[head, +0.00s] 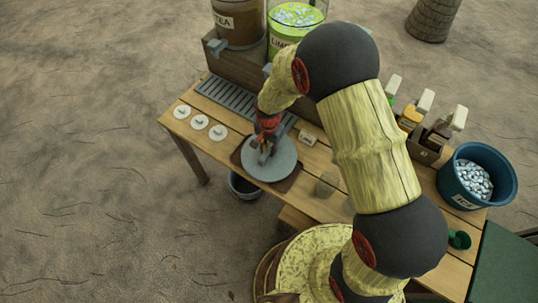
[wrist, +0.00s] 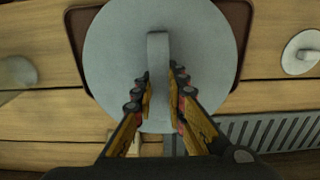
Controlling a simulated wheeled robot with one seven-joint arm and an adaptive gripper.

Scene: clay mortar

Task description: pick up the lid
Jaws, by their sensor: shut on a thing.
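The lid (head: 275,168) is a large grey disc with a raised bar handle. It is over a dark square board (head: 237,156) near the table's front edge, and I cannot tell whether it is touching or raised. In the wrist view the lid (wrist: 205,50) fills the middle, and the board's dark corners (wrist: 246,22) show around it. My gripper (wrist: 160,88) has one finger on each side of the handle and is shut on it. In the head view my gripper (head: 266,143) comes down on the lid from above, and my arm hides part of the table.
Three small pale discs with handles (head: 200,122) lie left of the lid. A slotted grey grate (head: 226,97) lies behind it. Tea (head: 238,22) and lime (head: 295,20) containers stand at the back. A blue tub (head: 450,180) and bottles (head: 410,117) are at right. A dark bucket (head: 243,187) is below the front edge.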

